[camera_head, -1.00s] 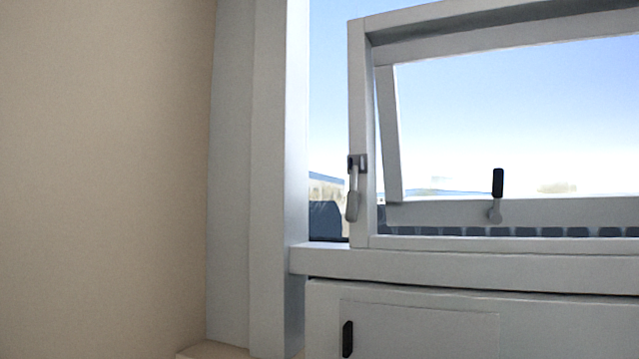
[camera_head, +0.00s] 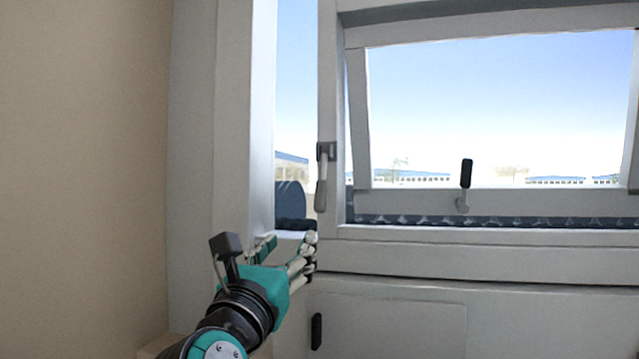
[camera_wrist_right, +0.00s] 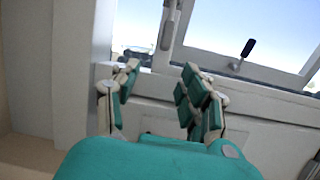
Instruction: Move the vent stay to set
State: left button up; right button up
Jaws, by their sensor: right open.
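The tilted vent sash (camera_head: 520,203) has a short upright lever with a black grip (camera_head: 466,174) on its bottom rail. It also shows in the right wrist view (camera_wrist_right: 243,55). A grey handle (camera_head: 321,190) hangs down from a dark bracket on the left upright of the window frame. Nothing marks which lever is the vent stay. My right gripper (camera_head: 285,248) is open and empty, below and slightly left of the grey handle and apart from it. In the right wrist view its fingers (camera_wrist_right: 160,84) point up toward the window. My left gripper is not in view.
A grey sill (camera_head: 480,260) runs below the window, above a panel with a small black pull (camera_head: 316,331). A wide post (camera_head: 215,150) and a beige wall (camera_head: 80,180) stand at the left. The space in front of the sash is clear.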

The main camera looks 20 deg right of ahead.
aim_at(320, 184)
jog(key=shift+h, duration=0.5)
jog(key=r+p+x, duration=0.1)
jog(key=p+x, duration=0.2)
jog(key=x, duration=0.2)
jog(key=s+r+p+x, duration=0.1)
jog(key=p+x, duration=0.2)
jog(key=x, duration=0.3)
jog(key=r+p+x, duration=0.1)
jog(key=p+x, duration=0.1)
jog(key=x, duration=0.3)
jog(key=shift+w+r+p, duration=0.1)
jog(key=shift+r+p, duration=0.15)
jog(key=shift+p, duration=0.15)
jog(key=shift+w+d, duration=0.2)
jog(key=shift+w, duration=0.15)
grip_shut()
